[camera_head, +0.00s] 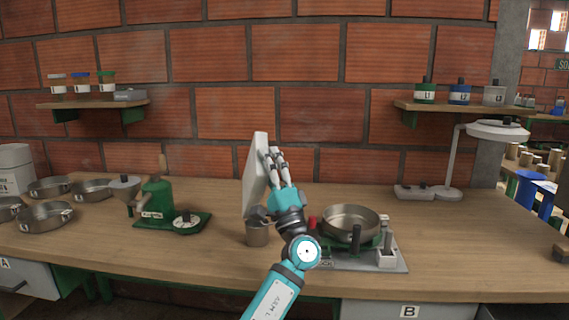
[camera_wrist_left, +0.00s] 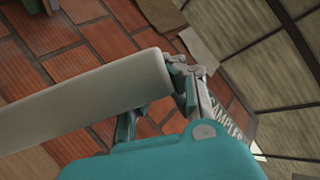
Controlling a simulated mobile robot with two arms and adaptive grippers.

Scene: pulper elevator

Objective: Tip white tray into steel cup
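The white tray (camera_head: 255,174) is tilted steeply, nearly on edge, above the bench. It also fills the left of the left wrist view (camera_wrist_left: 80,104) as a pale slab. My left gripper (camera_head: 272,160) is shut on the tray from its right side; in the left wrist view its fingers (camera_wrist_left: 158,92) sit at the tray's end. The steel cup (camera_head: 257,234) stands upright on the bench below the tray's lower end. The tray's inner face and the cup's inside are hidden, so I cannot tell what they hold. My right gripper is not in view.
A green grinder (camera_head: 157,199) and several steel bowls (camera_head: 46,215) stand left. A white lamp (camera_head: 452,160) stands at the back right.

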